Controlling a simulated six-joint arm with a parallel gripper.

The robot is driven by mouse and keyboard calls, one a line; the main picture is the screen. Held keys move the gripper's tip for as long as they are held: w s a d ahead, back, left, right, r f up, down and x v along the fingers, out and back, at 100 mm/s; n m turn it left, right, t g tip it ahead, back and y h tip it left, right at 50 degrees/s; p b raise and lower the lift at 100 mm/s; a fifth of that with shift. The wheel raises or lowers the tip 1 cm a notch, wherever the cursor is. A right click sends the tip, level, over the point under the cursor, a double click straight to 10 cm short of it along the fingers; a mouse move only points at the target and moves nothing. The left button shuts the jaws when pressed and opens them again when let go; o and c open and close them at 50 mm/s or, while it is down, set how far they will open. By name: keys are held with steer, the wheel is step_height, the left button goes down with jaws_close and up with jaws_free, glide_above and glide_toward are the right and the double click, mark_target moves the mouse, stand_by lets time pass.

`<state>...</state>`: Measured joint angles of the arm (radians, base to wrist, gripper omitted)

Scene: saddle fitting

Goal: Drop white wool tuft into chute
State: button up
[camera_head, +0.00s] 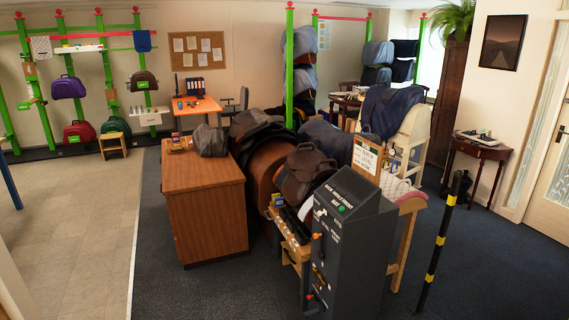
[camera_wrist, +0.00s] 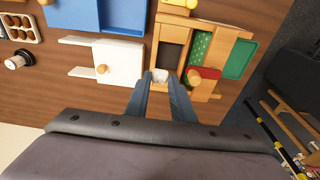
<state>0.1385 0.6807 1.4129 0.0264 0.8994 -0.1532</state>
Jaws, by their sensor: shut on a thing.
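A small white tuft (camera_wrist: 160,75) sits between the fingertips of my gripper (camera_wrist: 161,80), in the middle of the wrist view. The two blue-grey fingers are shut on it. Just beyond the tuft is a wooden frame (camera_wrist: 155,43) with a dark square opening (camera_wrist: 171,56). This may be the chute; I cannot tell for sure. The tuft appears at the near edge of that opening, and its height above it cannot be told. I cannot pick out my gripper, the tuft or the opening in the head view.
Right of the opening are a green panel (camera_wrist: 240,58) and a red block (camera_wrist: 207,73) with a wooden knob. Left are a white board (camera_wrist: 118,64), a blue tray (camera_wrist: 125,14) and a holder of brown pieces (camera_wrist: 20,28). A striped pole (camera_head: 437,240) stands on the floor.

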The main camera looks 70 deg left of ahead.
steer(key=shift+f+b, duration=1.65)
steer(key=shift+f, duration=0.75)
steer(key=o, duration=1.1)
steer(key=shift+r, duration=0.1)
step_height(320, 180, up, 7)
steer(key=s+b, duration=0.1)
steer(key=b, duration=0.1)
steer(key=shift+s, duration=0.2)
steer(key=s+a+f, duration=0.2)
steer(key=s, duration=0.7)
steer(key=s+a+f+g, duration=0.1)
steer(key=s+a+f, duration=0.1)
steer(key=s, duration=0.8)
steer(key=s+a+f, duration=0.2)
steer(key=s+f, duration=0.2)
steer(key=s, duration=0.6)
steer(key=shift+s+a+f+g, duration=0.15)
steer(key=shift+a+g, duration=0.25)
